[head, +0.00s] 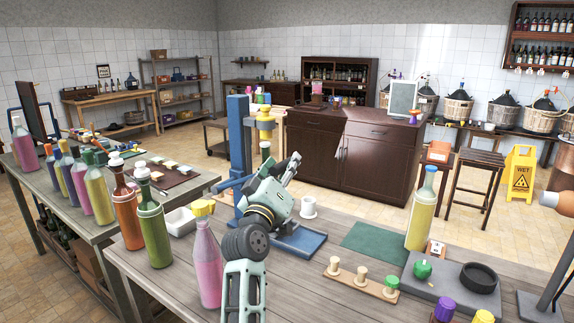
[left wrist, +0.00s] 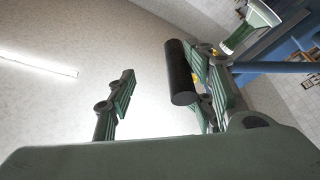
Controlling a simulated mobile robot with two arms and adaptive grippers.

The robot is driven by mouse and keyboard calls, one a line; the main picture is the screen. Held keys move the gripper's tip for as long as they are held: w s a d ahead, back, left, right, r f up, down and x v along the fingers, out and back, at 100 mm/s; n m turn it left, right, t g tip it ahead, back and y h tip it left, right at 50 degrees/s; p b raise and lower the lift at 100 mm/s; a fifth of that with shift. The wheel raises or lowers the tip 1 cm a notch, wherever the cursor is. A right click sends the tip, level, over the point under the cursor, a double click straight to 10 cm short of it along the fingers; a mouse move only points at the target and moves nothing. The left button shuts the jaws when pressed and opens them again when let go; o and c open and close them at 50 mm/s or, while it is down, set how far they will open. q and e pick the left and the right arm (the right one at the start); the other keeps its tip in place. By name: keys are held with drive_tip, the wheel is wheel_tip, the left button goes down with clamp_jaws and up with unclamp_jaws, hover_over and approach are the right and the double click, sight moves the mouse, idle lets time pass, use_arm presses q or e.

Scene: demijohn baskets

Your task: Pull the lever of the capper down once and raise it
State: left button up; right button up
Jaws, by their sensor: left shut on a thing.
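The capper is a blue stand (head: 239,140) with a yellow head (head: 265,122) and a blue base (head: 300,243) on the near bench. A bottle neck (head: 265,152) shows under the head; the rest is hidden behind my gripper. My left gripper (head: 288,172) is in front of the capper, at about the height of the bottle neck. My right gripper is not in view.
A pink bottle with a yellow cap (head: 207,255) and an orange bottle (head: 127,212) stand left of my arm. Right of the capper are a white cup (head: 308,208), a green mat (head: 375,243), a wooden stopper rack (head: 361,284) and a yellow bottle (head: 421,212).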

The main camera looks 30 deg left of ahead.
use_arm(q)
drive_tip(key=shift+s+d+r+p, duration=0.1)
drive_tip(key=shift+s+d, duration=0.2)
drive_tip(key=shift+s, duration=0.65)
drive_tip(key=shift+s+d+r+p, duration=0.1)
drive_tip(key=shift+s+d, duration=0.25)
drive_tip(key=shift+s, duration=0.55)
drive_tip(key=shift+s+d+r+p, duration=0.1)
drive_tip(key=shift+s+d, duration=0.2)
drive_tip(key=shift+s, duration=0.65)
